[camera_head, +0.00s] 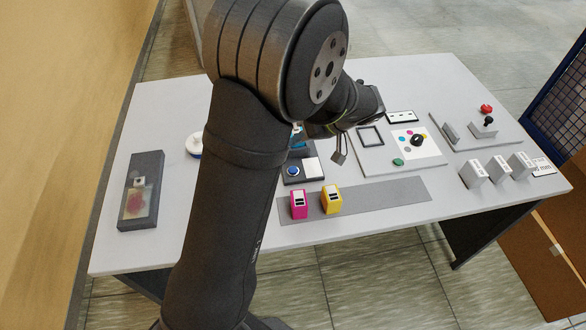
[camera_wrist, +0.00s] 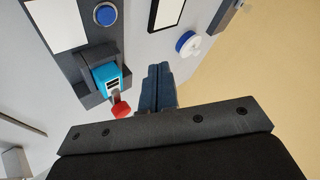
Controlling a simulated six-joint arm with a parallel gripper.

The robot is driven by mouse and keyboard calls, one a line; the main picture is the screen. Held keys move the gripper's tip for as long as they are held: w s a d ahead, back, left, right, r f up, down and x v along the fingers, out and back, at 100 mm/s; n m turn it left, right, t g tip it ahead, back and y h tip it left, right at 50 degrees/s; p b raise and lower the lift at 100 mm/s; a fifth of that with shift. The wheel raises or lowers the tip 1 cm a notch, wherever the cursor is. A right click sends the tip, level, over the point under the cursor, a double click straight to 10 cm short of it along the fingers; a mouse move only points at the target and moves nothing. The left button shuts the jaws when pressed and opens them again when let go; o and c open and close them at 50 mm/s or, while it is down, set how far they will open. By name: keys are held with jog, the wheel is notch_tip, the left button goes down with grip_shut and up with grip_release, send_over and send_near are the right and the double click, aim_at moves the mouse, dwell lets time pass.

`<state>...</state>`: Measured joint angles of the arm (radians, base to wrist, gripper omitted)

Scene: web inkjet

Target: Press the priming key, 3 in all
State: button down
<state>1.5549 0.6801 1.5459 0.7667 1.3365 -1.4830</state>
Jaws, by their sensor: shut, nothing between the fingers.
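A round blue button (camera_head: 293,171), apparently the priming key, sits on a dark base beside a white plate (camera_head: 312,167). It also shows in the wrist view (camera_wrist: 105,15), on the same dark unit as a cyan cartridge (camera_wrist: 107,77) in a dark holder. A red knob (camera_wrist: 121,110) is just below the cartridge in that view. My gripper (camera_wrist: 160,68) is shut and empty. Its fingers are right of the cartridge in the wrist view and apart from the button.
A white-and-blue round item (camera_head: 194,145) and a dark tray (camera_head: 140,192) stand at left. Magenta (camera_head: 298,204) and yellow (camera_head: 331,199) cartridges stand on a grey strip. White boxes (camera_head: 498,169), a colour-dot panel (camera_head: 418,143) and a red-knobbed fixture (camera_head: 486,110) are at right.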

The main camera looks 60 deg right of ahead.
dwell(0.3)
jog(key=shift+f, duration=4.4)
jog(key=shift+f, duration=0.15)
jog(key=shift+f, duration=0.3)
jog(key=shift+f, duration=0.4)
jog(key=shift+r, duration=0.85)
jog(key=shift+r, duration=0.1)
jog(key=shift+r, duration=2.4)
